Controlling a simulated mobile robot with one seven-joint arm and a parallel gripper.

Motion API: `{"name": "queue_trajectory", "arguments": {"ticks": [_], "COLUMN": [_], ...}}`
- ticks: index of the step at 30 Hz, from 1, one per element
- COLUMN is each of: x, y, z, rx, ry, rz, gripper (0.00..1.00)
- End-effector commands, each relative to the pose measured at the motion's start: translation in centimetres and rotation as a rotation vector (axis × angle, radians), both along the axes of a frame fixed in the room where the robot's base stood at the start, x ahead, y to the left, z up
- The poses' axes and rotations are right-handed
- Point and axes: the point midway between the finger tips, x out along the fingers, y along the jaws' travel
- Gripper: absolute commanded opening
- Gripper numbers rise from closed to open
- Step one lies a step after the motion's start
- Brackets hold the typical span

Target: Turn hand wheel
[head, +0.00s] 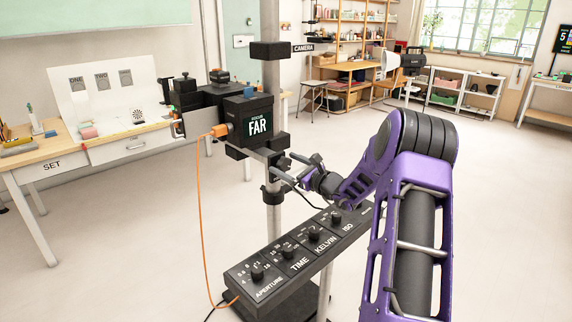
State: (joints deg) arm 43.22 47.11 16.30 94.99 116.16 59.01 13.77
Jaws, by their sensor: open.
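A camera stand column (271,110) carries a black box (249,119) whose screen reads "FAR". My gripper (287,168) reaches in from the right beside the column, just below the box. Its two fingers are apart, one above the other. A small dark fitting (279,164) on the column's right side is close to the fingertips and may be the hand wheel. It is too small and partly covered to tell its shape, or whether the fingers touch it. I see nothing held.
Below my arm is a sloping black panel (268,297) with knobs labelled APERTURE, TIME, KELVIN and ISO. An orange cable (199,215) hangs left of the column. A table marked SET (52,166) stands at left. Open floor (120,260) lies between.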

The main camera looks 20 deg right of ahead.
Motion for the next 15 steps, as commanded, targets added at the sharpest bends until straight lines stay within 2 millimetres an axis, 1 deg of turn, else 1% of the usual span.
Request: {"name": "queue_trajectory", "arguments": {"ticks": [3, 10, 14, 15], "x": [0.39, 0.42, 0.4, 0.4], "y": [0.2, 0.2, 0.18, 0.18], "z": [0.03, 0.03, 0.02, 0.02], "rx": [0.0, 0.0, 0.0, 0.0], "ry": [-0.001, -0.001, -0.001, -0.001], "rz": [0.001, 0.001, 0.001, 0.001], "gripper": [0.93, 0.93, 0.69, 0.62]}}
